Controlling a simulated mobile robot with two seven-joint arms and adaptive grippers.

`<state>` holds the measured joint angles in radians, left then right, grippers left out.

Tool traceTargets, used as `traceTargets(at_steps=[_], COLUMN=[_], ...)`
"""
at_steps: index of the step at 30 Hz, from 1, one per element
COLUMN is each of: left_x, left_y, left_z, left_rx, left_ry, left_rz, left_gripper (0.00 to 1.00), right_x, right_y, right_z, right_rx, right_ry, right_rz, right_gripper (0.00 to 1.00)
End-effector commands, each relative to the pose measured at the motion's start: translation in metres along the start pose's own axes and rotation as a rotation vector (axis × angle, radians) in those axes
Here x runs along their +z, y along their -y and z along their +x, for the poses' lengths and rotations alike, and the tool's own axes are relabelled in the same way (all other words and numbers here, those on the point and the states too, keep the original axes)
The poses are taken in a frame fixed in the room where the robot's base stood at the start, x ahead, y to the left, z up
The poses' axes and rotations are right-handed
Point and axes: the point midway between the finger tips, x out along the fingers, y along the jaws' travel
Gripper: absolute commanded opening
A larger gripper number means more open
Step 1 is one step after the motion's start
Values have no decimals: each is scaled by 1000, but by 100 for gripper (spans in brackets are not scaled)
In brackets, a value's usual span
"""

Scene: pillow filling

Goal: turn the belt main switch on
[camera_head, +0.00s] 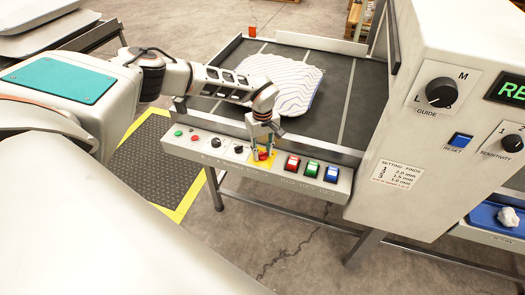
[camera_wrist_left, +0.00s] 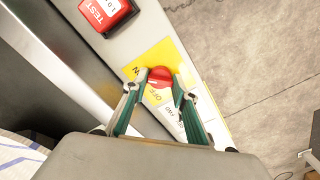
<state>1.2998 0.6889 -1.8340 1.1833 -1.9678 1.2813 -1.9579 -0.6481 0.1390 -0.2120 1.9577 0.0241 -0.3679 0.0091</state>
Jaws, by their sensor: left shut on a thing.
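The belt main switch is a red rotary knob (camera_wrist_left: 160,77) on a yellow plate (camera_wrist_left: 170,56) on the machine's front panel. In the head view the yellow plate (camera_head: 262,165) shows around the gripper tips. My left gripper (camera_head: 263,150) points down at the switch from above. In the left wrist view its two fingers (camera_wrist_left: 155,97) stand on either side of the red knob and are shut on it. The printing on the plate is partly hidden by the fingers. My right gripper is not in view.
A striped pillow (camera_head: 280,84) lies on the dark belt (camera_head: 362,105) behind. A large control housing (camera_head: 440,150) rises at right.

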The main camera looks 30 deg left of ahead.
Motion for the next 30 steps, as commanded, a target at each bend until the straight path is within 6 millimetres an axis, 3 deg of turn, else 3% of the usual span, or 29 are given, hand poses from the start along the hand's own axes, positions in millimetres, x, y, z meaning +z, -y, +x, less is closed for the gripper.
traceTargets(at_steps=[10, 11, 12, 13, 24, 30], left_x=[0, 0, 0, 0, 0, -1], left_y=[1, 1, 1, 1, 0, -1], left_z=[1, 1, 1, 1, -2, -28], left_rx=[-2, -2, -2, -2, 0, 3], left_ry=[0, 0, 0, 0, 0, -2], left_rz=[4, 4, 4, 4, 2, 3], left_gripper=[6, 32, 43, 44, 44, 44], right_x=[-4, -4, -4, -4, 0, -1], right_y=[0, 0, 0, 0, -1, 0], right_z=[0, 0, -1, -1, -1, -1], right_rx=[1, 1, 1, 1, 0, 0], right_ry=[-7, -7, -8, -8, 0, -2], right_rz=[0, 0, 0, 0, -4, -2], right_gripper=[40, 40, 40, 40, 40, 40])
